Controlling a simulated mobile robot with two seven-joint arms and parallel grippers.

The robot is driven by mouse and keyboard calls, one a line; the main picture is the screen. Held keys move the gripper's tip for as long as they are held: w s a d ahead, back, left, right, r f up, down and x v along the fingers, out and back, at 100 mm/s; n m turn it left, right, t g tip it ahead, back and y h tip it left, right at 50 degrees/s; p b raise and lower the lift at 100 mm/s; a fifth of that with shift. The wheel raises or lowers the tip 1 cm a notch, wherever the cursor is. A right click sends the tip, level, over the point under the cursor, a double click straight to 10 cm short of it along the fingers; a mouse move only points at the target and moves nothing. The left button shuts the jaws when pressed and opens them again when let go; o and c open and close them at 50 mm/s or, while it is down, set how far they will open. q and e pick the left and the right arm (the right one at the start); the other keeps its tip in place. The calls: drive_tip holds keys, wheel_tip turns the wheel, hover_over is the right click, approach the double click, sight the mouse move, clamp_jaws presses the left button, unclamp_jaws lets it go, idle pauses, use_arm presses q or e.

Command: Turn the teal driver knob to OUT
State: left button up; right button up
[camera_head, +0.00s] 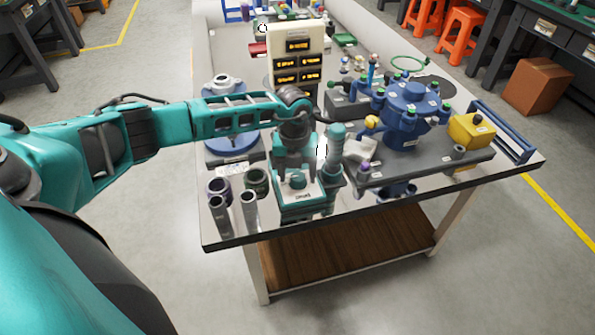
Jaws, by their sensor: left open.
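The teal driver (293,208) stands near the front edge of the table, a small teal unit with a pale top face and a dark label on its front. Its round teal knob (298,181) sits on top. The label is too small to read, so I cannot tell the knob's setting. My left arm reaches in from the left, and my left gripper (291,168) points down just above and behind the knob. It is open. I cannot tell whether its fingers touch the knob. My right gripper is out of view.
A ribbed teal cylinder (335,152) stands close to the driver's right. Grey tubes (249,214) stand to its left. A cream display panel (298,50) rises behind my gripper. A blue vessel with several ports (408,112) and a yellow box (471,130) are at the right.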

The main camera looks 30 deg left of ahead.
sight(295, 176)
use_arm(q)
wheel_tip(295, 176, up, 13)
drive_tip(key=shift+s+a, duration=0.15)
drive_tip(key=shift+a, duration=0.1)
idle(0.7)
